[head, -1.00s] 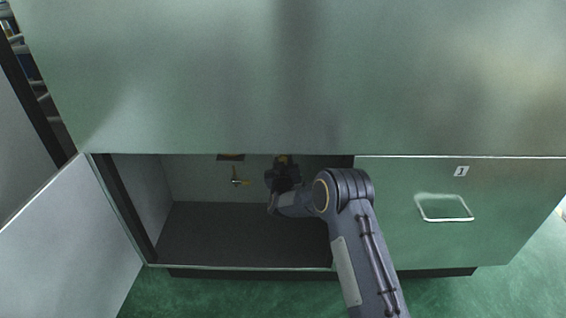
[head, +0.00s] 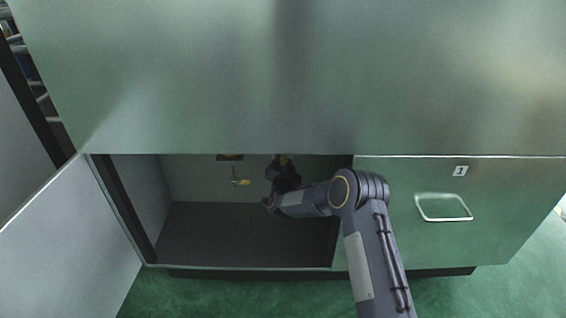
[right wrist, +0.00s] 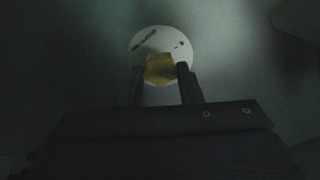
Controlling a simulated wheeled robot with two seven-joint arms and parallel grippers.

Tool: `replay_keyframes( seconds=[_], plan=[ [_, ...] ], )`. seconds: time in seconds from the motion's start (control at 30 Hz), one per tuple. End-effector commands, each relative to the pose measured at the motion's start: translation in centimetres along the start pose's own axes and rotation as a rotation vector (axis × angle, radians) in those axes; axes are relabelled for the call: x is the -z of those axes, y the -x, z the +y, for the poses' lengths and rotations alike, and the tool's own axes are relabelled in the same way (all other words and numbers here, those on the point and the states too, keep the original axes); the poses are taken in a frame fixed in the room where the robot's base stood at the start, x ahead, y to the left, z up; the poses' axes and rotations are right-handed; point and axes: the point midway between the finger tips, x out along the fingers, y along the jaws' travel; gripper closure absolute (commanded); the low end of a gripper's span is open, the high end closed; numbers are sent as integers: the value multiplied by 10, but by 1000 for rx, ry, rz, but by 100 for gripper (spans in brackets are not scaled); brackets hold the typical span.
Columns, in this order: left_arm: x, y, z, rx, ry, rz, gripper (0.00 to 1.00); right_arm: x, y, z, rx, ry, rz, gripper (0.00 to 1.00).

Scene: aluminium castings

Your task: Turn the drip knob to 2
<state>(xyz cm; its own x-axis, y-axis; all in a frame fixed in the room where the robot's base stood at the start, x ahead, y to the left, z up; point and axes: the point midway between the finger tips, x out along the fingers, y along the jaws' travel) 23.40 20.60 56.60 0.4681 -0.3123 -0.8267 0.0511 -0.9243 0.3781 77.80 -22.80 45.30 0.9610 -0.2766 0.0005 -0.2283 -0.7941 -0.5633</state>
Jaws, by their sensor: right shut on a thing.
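The drip knob (right wrist: 160,68) shows in the right wrist view as a yellow block in front of a round pale dial plate (right wrist: 176,38). The dial carries small dark marks that are too small and dim to read. My right gripper (right wrist: 163,78) is shut on the knob, one dark finger on each side of it. In the head view my right gripper (head: 284,168) reaches into the open cabinet at its back wall, with a bit of yellow at its tip. The dial is hidden there. My left gripper is not in view.
A small brass valve (head: 239,182) sits on the back wall, left of my gripper. The cabinet door (head: 70,245) stands open at left. A closed front with a handle (head: 444,207) and label 1 is at right. The cabinet floor (head: 215,235) is bare.

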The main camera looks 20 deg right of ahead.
Motion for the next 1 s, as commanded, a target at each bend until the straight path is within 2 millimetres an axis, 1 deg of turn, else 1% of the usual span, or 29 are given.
replay_keyframes(
  seconds=[0.7, 1.0],
  plan=[
    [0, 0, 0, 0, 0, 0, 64, -2, 1, 4, -3, -682, -3, 90],
    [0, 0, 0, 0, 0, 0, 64, -4, 1, 5, -4, -929, -2, 90]
  ],
)
